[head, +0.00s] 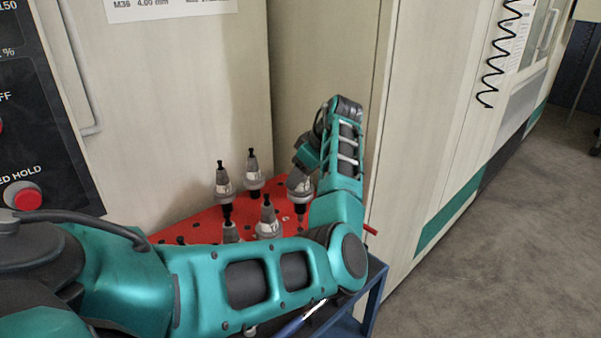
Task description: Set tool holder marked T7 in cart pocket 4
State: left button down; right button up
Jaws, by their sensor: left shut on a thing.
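My left gripper (298,182) is at the back right of the red cart top (205,222), pointing down. It is shut on a tool holder (301,194), whose grey collar shows just below the fingers. I cannot tell whether this holder is seated in a pocket or just above one. Its marking is too small to read, so I cannot confirm T7. Pocket numbers are not legible, and much of the cart top is hidden behind my left arm. My right gripper is not in view.
Two tool holders (223,186) (253,175) stand upright at the back, and others (267,220) (230,232) stand nearer my arm. A machine cabinet (185,110) rises close behind the cart. A control panel with a red button (23,196) is at left. Grey floor (500,250) is open at right.

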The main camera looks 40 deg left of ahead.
aim_at(300, 192)
pick_arm(q)
jog(key=shift+w+a+f+p, duration=0.1)
jog(key=shift+f+p, duration=0.2)
jog(key=shift+f, duration=0.3)
dwell(0.7)
jog(key=shift+f, duration=0.2)
jog(key=shift+f+b, duration=0.3)
jog(key=shift+f, duration=0.65)
jog(key=shift+f+b, duration=0.3)
jog(key=shift+f, duration=0.5)
jog(key=shift+f, duration=0.5)
